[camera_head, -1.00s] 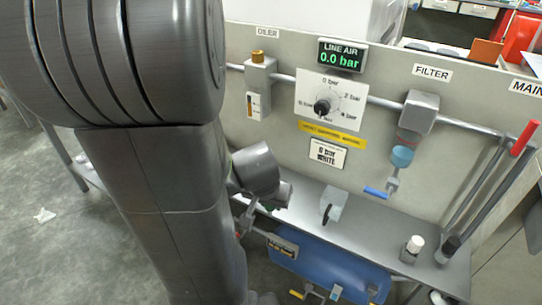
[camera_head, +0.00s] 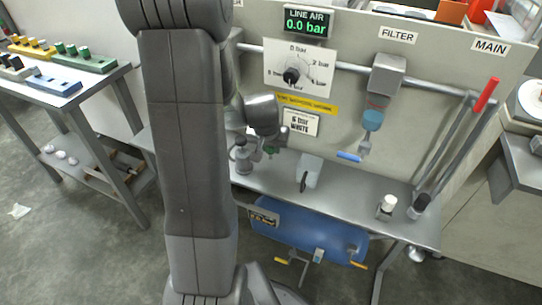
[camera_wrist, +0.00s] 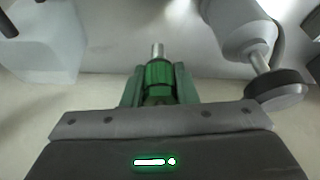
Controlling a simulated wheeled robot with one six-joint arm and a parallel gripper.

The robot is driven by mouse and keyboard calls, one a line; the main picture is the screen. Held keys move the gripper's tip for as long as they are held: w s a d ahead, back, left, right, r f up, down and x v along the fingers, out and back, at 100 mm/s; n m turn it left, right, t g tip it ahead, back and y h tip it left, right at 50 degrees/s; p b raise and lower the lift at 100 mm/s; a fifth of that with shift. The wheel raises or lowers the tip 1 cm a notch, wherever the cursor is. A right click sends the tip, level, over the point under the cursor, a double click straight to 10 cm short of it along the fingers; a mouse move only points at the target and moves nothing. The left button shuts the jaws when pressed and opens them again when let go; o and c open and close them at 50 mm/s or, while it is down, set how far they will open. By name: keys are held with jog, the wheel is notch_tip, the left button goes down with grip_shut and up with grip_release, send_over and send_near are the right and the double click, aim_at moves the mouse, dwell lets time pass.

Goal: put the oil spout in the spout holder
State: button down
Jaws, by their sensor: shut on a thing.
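My gripper (camera_wrist: 158,88) is shut on a green ribbed piece (camera_wrist: 158,72) with a bare metal tip, which looks like the oil spout. In the wrist view the tip points away from my gripper, over the pale bench top. In the head view my arm and wrist partly hide my gripper, and only a bit of green (camera_head: 271,150) shows below the wrist. I cannot pick out the spout holder for certain. A pale block (camera_head: 311,171) stands on the bench right of my gripper; it also shows in the wrist view (camera_wrist: 42,45).
A grey can-like object (camera_head: 241,157) stands close left of my gripper; its rounded body (camera_wrist: 235,25) shows in the wrist view. A white-capped bottle (camera_head: 387,206) stands at the right of the bench (camera_head: 345,205). The gauge panel (camera_head: 297,68) rises behind. A side table (camera_head: 98,88) stands left.

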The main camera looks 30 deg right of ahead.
aim_at(271, 155)
notch_tip(271, 155, down, 4)
jog(key=shift+r+b, duration=0.15)
jog(key=shift+b, duration=0.55)
jog(key=shift+w+d, duration=0.15)
jog(key=shift+f, duration=0.25)
jog(key=c, duration=1.1)
grip_release()
jog(key=shift+r, duration=0.1)
jog(key=shift+c, duration=0.2)
jog(key=shift+r, duration=0.1)
